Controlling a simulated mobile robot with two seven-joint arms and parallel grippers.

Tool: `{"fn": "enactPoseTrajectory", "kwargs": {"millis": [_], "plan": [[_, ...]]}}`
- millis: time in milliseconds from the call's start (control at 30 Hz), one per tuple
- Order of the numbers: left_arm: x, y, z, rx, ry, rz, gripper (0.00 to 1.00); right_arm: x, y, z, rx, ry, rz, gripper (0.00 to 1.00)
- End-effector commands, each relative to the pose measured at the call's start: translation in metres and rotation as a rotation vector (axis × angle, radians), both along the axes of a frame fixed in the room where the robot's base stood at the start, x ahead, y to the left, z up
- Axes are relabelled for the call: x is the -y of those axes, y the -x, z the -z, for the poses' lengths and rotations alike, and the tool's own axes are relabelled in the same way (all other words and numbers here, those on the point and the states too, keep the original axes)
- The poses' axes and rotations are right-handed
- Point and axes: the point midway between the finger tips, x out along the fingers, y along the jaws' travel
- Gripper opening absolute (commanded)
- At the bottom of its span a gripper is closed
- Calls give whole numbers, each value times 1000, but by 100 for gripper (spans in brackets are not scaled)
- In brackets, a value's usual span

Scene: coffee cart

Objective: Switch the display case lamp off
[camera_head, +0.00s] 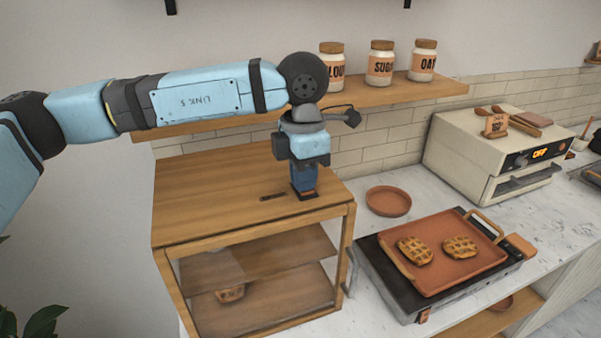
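The wooden display case (200,190) stands at the left end of the counter, with a glazed front and an inner shelf. My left gripper (305,194) points straight down at the right front part of the case top, its tips at or just above the surface. Its fingers show as one narrow blue block, so any gap between them is hidden. A small dark strip (272,197) lies on the case top just left of the fingertips. I cannot make out a lamp, or whether it is lit. The lamp switch is not clearly visible. My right gripper is out of view.
A wall shelf (395,94) with jars runs behind my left arm. Right of the case are a terracotta plate (388,201), a griddle (398,300) bearing a tray (440,278) with two waffles, and an oven (470,160). The left part of the case top is clear.

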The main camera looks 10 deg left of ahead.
Motion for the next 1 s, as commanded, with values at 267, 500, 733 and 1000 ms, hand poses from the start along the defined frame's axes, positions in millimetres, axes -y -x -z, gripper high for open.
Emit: {"fn": "enactPoseTrajectory", "kwargs": {"millis": [267, 500, 733, 1000], "plan": [[2, 3, 1, -15, -4, 8, 0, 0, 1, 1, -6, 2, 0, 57], [3, -2, -47, -3, -1, 7, 0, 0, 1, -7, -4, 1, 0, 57], [1, -4, -101, 0, -1, 5, 0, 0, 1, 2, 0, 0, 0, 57], [0, -5, -136, 0, -1, 4, 0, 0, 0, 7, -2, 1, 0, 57]]}}
